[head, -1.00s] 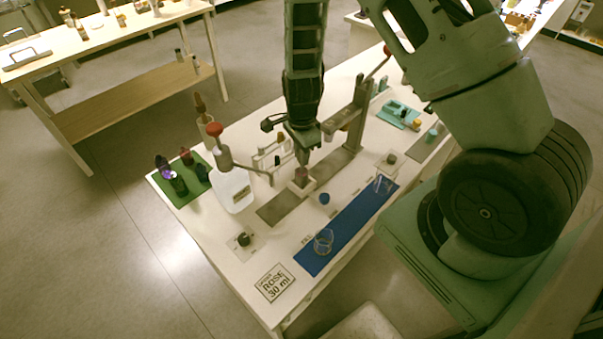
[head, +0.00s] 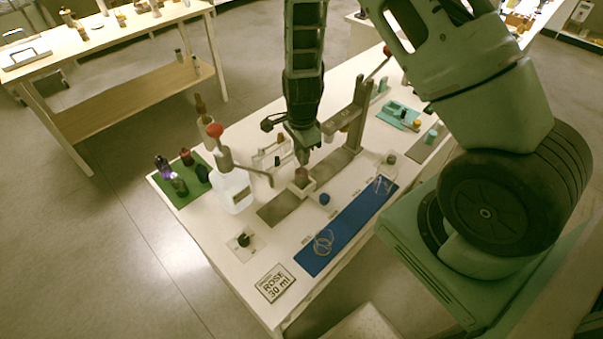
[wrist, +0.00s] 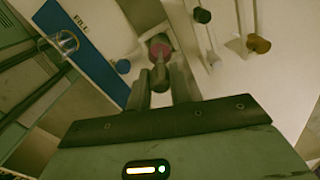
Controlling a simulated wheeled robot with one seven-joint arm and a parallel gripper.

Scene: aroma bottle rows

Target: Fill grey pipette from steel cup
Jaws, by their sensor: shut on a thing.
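My gripper (head: 303,150) points down over the middle of the table. In the wrist view my gripper (wrist: 160,82) is shut on the grey pipette (wrist: 159,76), whose rounded grey part shows between the fingers. Directly below is a small cup (head: 301,174) with a pinkish look, in a white square holder; it also shows in the wrist view (wrist: 161,47). I take it for the steel cup. The pipette's lower end lines up with the cup, but I cannot tell whether the tip is inside it. The liquid level is not readable.
A stand with a red-knobbed lever (head: 356,115) rises right behind my gripper. A white jug (head: 234,188) and a green mat (head: 184,197) with several bottles are on the left. A blue mat (head: 343,233) with glassware lies in front, near a ROSE 30 ml card (head: 275,283).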

